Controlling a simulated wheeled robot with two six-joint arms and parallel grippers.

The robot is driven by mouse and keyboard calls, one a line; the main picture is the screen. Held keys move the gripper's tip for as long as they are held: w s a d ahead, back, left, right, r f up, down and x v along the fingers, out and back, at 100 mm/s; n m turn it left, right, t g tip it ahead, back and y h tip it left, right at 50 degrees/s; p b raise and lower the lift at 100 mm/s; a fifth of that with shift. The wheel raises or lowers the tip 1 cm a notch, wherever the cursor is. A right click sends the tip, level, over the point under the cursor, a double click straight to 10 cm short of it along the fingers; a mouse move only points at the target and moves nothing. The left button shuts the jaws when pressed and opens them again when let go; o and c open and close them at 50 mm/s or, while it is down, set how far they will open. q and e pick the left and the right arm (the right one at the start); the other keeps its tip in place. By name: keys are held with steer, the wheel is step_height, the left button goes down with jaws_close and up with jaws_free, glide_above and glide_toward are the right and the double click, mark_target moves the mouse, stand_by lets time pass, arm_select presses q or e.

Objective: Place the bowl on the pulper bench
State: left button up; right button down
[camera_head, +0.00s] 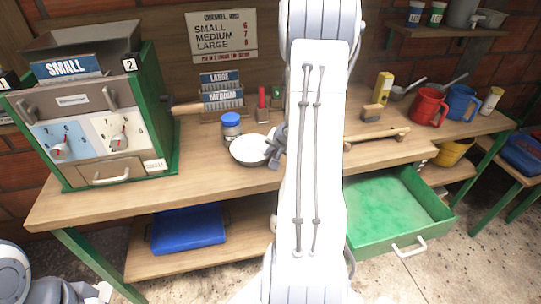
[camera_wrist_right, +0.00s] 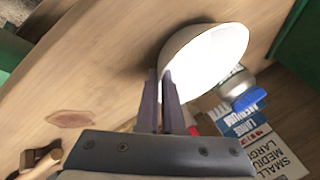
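The white bowl (camera_head: 247,150) is at the middle of the wooden bench (camera_head: 95,205), just in front of a blue-lidded jar. I cannot tell whether it rests on the top or hangs slightly above it. My right gripper (camera_head: 276,147) is at the bowl's right side. In the right wrist view, the fingers (camera_wrist_right: 160,78) are close together, one on each side of the rim of the bowl (camera_wrist_right: 212,58). My right arm hides the middle of the bench. My left gripper is not visible.
A green machine marked SMALL (camera_head: 88,120) stands at the bench's left. Behind the bowl are the blue-lidded jar (camera_head: 231,126) and a card rack (camera_head: 222,98). A wooden tool (camera_head: 378,134) lies right of my arm. A green drawer (camera_head: 400,205) stands open below.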

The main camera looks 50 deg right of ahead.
steer(key=shift+f, duration=0.1)
steer(key=c, duration=1.1)
jaws_free()
steer(key=shift+o, duration=0.2)
